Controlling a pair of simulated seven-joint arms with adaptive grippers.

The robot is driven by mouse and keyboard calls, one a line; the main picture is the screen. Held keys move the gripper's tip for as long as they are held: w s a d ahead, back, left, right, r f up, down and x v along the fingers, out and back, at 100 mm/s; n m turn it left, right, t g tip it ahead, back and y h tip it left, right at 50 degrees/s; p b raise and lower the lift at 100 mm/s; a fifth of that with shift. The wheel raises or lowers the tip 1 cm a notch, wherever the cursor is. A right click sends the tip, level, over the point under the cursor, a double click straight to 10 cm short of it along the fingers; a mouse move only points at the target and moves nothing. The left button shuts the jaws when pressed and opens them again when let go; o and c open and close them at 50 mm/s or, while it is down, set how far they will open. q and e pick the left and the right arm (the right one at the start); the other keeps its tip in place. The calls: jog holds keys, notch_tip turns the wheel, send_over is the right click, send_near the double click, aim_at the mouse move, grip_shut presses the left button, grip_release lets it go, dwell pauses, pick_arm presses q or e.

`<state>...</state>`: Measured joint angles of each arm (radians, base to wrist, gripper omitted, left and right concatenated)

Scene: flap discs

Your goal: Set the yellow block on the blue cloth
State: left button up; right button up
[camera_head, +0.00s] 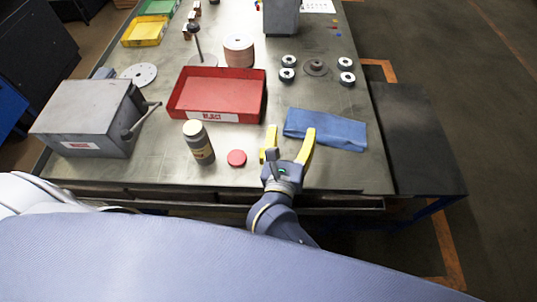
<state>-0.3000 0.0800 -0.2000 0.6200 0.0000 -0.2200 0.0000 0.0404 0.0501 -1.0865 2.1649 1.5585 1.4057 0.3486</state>
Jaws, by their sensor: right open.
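The blue cloth (325,129) lies folded flat near the right front of the metal table. My right gripper (289,131) reaches in from the front edge with its two yellow fingers spread open and nothing seen between them. Its right finger overlaps the left end of the cloth in the picture; I cannot tell whether they touch. I cannot make out a yellow block for certain. Tiny coloured pieces at the far end are too small to tell. My left gripper is not in view.
A red bin (217,92), a brown bottle (198,142) and a red cap (236,158) stand left of the gripper. A grey metal box (88,117) is farther left. Several metal rings (347,79) and a flanged disc (315,67) lie beyond the cloth. A yellow bin (145,30) is far left.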

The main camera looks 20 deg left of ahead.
jog(key=s+a+f+g, duration=0.1)
jog(key=s+f, duration=0.1)
jog(key=s+a+f+g+y, duration=0.1)
jog(key=s+a+f, duration=0.1)
jog(key=s+a+f+g+y, duration=0.1)
jog(key=shift+s+a+f+g, duration=0.3)
jog(key=shift+s+f+g, duration=0.1)
jog(key=shift+s+a+f, duration=0.15)
jog(key=shift+s+f, duration=0.05)
jog(key=shift+f, duration=0.1)
jog(key=shift+a+f, duration=0.1)
jog(key=shift+f, duration=0.15)
jog(key=shift+w+a+f+g, duration=0.1)
jog(key=shift+w+f+g, duration=0.1)
jog(key=shift+w+g, duration=0.15)
jog(key=shift+x, duration=1.9)
jog(key=c, duration=1.1)
